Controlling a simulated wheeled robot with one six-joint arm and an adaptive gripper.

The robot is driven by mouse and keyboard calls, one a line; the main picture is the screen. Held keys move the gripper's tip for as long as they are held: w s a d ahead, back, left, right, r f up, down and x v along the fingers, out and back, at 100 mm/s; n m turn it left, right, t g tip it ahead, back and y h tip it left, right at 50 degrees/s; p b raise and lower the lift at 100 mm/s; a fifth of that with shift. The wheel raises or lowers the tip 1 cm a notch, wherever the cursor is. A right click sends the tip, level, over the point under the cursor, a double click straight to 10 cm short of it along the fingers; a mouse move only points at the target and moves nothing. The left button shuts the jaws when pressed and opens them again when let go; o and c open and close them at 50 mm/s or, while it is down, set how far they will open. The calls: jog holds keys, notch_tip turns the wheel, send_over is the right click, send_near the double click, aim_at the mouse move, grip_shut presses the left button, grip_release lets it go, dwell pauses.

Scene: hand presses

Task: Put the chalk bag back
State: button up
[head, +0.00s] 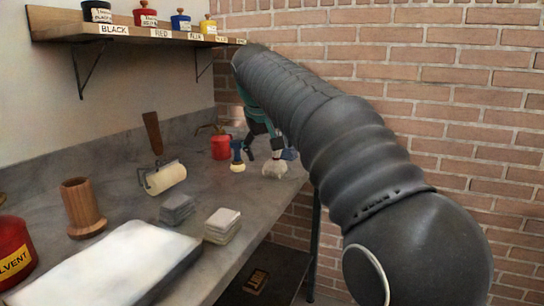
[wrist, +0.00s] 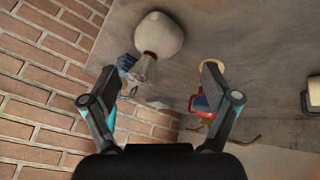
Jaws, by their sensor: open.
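The chalk bag (head: 274,170) is a small off-white rounded bag, sitting on the grey bench near its right edge. In the wrist view, the chalk bag (wrist: 158,36) lies at the upper middle, and its gathered neck points down between my fingers. My gripper (head: 264,151) is open and empty, just above the bag. In the wrist view my gripper (wrist: 160,78) has its fingers spread on either side of the bag's neck, not closed on it. I cannot tell whether they touch it.
A roller (head: 164,178) and grey blocks (head: 177,209) are farther left. A brick wall (head: 430,110) is right.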

jog(key=v, duration=0.7)
jog(key=shift+d, duration=0.1)
jog(key=s+d+f+m, duration=0.1)
jog(key=s+d+f, duration=0.3)
jog(key=s+d, duration=0.25)
jog(key=s+d+f+m, duration=0.1)
jog(key=s+d+f, duration=0.3)
jog(key=s+d, duration=0.25)
jog(key=s+d+f+m, duration=0.1)
jog(key=s+d+f, duration=0.3)
jog(key=s+f, duration=0.5)
jog(key=s+d+f+m+g+y, duration=0.1)
jog(key=s+d+f, duration=0.3)
jog(key=s+f, duration=0.4)
notch_tip(320, 180, down, 3)
jog(key=shift+s+r, duration=0.15)
jog(key=shift+s, duration=0.25)
jog(key=shift+d, duration=0.1)
